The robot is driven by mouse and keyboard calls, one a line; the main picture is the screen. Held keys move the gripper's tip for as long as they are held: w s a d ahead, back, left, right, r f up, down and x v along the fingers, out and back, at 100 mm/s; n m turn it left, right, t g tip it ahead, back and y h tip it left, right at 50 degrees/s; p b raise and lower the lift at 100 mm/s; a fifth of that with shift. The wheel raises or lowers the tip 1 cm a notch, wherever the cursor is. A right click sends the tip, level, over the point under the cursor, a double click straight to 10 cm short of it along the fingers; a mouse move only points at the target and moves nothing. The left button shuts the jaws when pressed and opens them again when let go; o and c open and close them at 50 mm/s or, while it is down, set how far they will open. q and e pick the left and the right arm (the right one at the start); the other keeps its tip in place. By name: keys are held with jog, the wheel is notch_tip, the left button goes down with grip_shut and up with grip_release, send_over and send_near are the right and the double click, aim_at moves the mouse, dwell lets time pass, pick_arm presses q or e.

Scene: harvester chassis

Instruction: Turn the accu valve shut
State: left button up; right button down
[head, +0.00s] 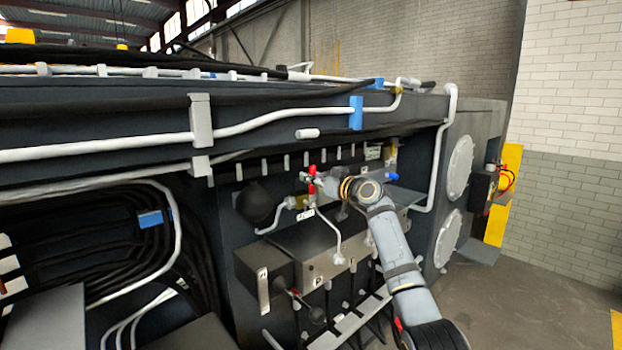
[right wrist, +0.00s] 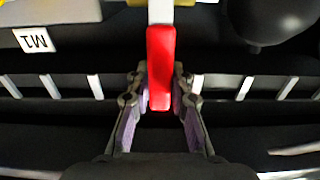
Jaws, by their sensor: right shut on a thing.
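The accu valve's red handle (head: 312,188) is near the middle of the head view, next to a brass-coloured fitting beside a black ball-shaped accumulator (head: 257,204). In the right wrist view the red handle (right wrist: 160,60) runs lengthwise up the picture from a pale stem at the top edge. My right gripper (right wrist: 160,82) has a finger on each side of the handle and is shut on it. In the head view my right gripper (head: 323,186) reaches the valve from the right; its fingertips are small there. My left gripper is not in view.
A valve block (head: 325,250) with hoses sits below the handle. Another small valve with a red part (head: 296,292) is lower left. A white pipe (head: 240,129) runs along the beam above. Open floor (head: 540,300) lies to the right.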

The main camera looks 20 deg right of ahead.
jog(key=shift+f, duration=0.1)
jog(key=c, duration=1.2)
grip_release()
jog(key=shift+s+d, duration=0.2)
jog(key=shift+s, duration=0.05)
jog(key=v, duration=1.1)
jog(key=shift+s, duration=0.2)
